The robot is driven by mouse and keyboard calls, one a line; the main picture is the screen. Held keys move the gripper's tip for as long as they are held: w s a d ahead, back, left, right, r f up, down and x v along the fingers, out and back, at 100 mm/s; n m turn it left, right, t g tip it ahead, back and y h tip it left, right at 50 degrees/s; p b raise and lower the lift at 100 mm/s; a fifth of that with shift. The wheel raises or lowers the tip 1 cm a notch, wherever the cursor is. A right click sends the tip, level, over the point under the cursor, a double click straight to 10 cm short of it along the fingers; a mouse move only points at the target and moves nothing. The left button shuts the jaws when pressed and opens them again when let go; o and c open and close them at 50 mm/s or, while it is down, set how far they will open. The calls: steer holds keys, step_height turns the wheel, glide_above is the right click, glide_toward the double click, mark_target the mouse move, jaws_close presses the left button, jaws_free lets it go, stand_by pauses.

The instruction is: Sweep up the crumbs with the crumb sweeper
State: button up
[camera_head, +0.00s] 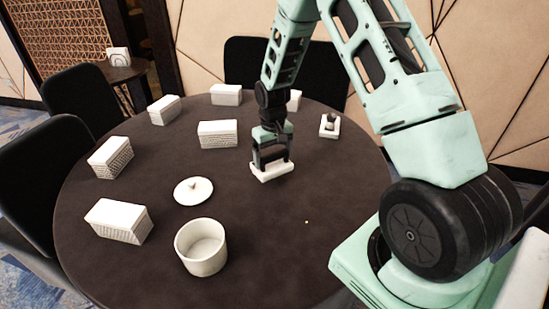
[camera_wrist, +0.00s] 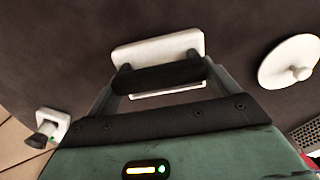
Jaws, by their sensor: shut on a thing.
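The crumb sweeper (camera_head: 272,173) is a white block low at the right of the middle of the round dark table. It also shows in the wrist view (camera_wrist: 150,49), top centre. My gripper (camera_head: 271,158) is shut on it from above. The fingers hide part of its top. The sweeper is on or just above the tabletop; I cannot tell which. A single tiny pale speck (camera_head: 306,222), like a crumb, lies on the table to the right and nearer the camera. No crumbs show in the wrist view.
A white pot (camera_head: 202,248) and its round lid (camera_head: 193,191) stand left of the gripper on the table (camera_head: 255,265). Several white boxes (camera_head: 218,134) stand around the left and back.

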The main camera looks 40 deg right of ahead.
steer(key=shift+r+p, duration=1.35)
steer(key=shift+r, duration=0.85)
steer(key=shift+s, duration=0.15)
